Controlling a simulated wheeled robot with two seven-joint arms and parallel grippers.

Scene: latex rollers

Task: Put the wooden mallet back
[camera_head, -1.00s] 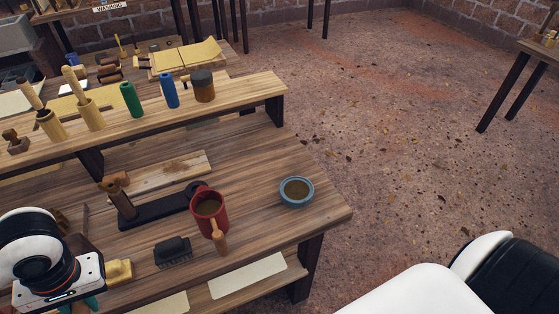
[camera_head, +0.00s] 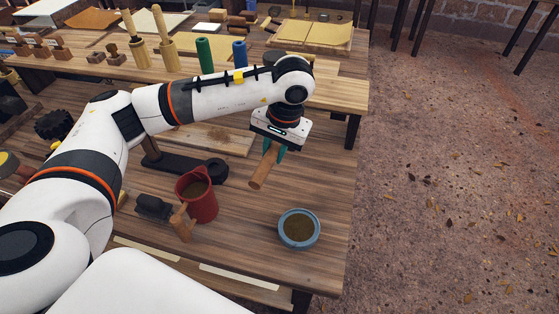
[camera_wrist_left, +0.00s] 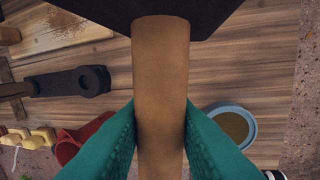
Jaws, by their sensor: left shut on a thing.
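The wooden mallet shows as a brown round handle (camera_head: 262,168) in the head view, hanging tilted below my left gripper (camera_head: 276,147) with its free end toward me. In the left wrist view the handle (camera_wrist_left: 160,75) runs between the teal fingers (camera_wrist_left: 160,130), which are shut on it. Its upper end meets a dark block (camera_wrist_left: 150,12), which looks like the mallet head. In the head view that end is hidden behind the gripper. The gripper is above the bench, right of the black stand (camera_head: 185,168) and beyond the blue bowl. My right gripper is out of view.
A red mug (camera_head: 203,205) and a blue bowl (camera_head: 299,246) stand near the front of the bench (camera_head: 325,190). A dark brush-like block (camera_head: 152,208) lies left of the mug.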

